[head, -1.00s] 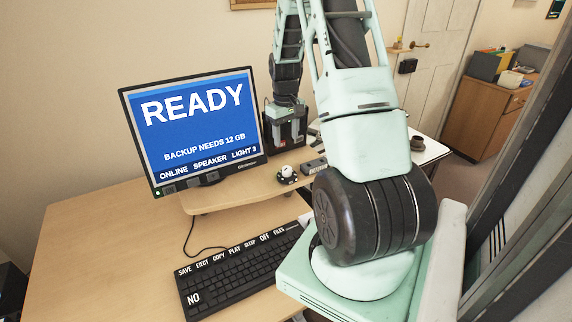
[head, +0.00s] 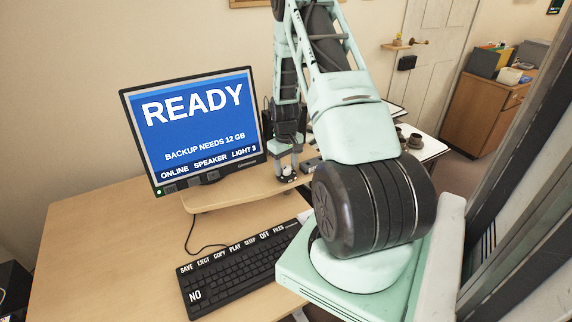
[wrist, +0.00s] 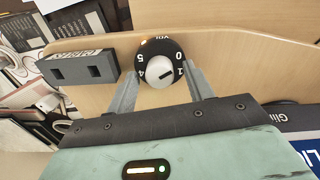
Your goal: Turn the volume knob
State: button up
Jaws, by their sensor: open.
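The volume knob (wrist: 159,72) is a white cap on a round black base (wrist: 168,49) marked with numbers and "VOL". It sits on the wooden monitor shelf. My gripper (wrist: 164,85) is open, with one finger on each side of the knob in the wrist view; I cannot tell whether either finger touches it. The dark pointer mark on the knob faces toward the 1 and 0 side. In the head view my gripper (head: 287,170) is down over the knob (head: 287,172), which is partly hidden between the fingers.
A grey block with two square slots (wrist: 83,68) lies left of the knob in the wrist view. The monitor (head: 195,130) stands left of my gripper and reads "READY". A black keyboard (head: 240,272) lies in front. The left desk top (head: 110,240) is clear.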

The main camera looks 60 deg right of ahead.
jog(key=c, duration=1)
jog(key=shift+m, duration=0.3)
jog(key=m+b, duration=0.1)
jog(key=m, duration=0.3)
jog(key=shift+m, duration=2.4)
jog(key=o, duration=1)
jog(key=shift+b, duration=0.3)
